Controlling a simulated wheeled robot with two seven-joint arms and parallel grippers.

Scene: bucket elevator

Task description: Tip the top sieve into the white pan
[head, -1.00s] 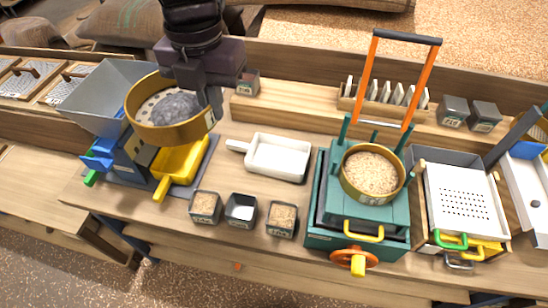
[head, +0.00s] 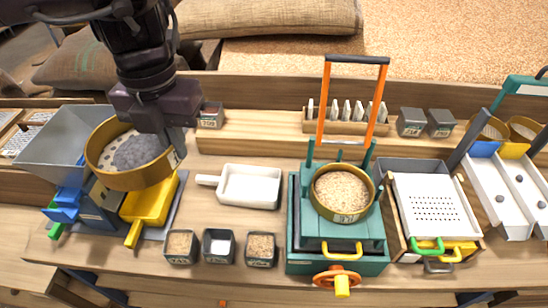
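My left gripper (head: 172,150) is shut on the rim of a round brass-coloured sieve (head: 120,180). The sieve holds a grey heap and sits roughly level in the air, above the yellow tray and the grey hopper's side. The white pan (head: 250,187) lies empty on the bench to the right of the sieve, its handle pointing left. Another brass sieve (head: 342,194), full of pale grain, rests on the green machine (head: 300,235). My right gripper is out of view.
A grey hopper machine (head: 65,150) with a yellow tray (head: 150,203) stands at the left. Several small sample boxes (head: 219,246) stand in front of the pan. An orange-posted handle frame (head: 325,100) rises behind the green machine. A perforated white tray (head: 432,212) is at the right.

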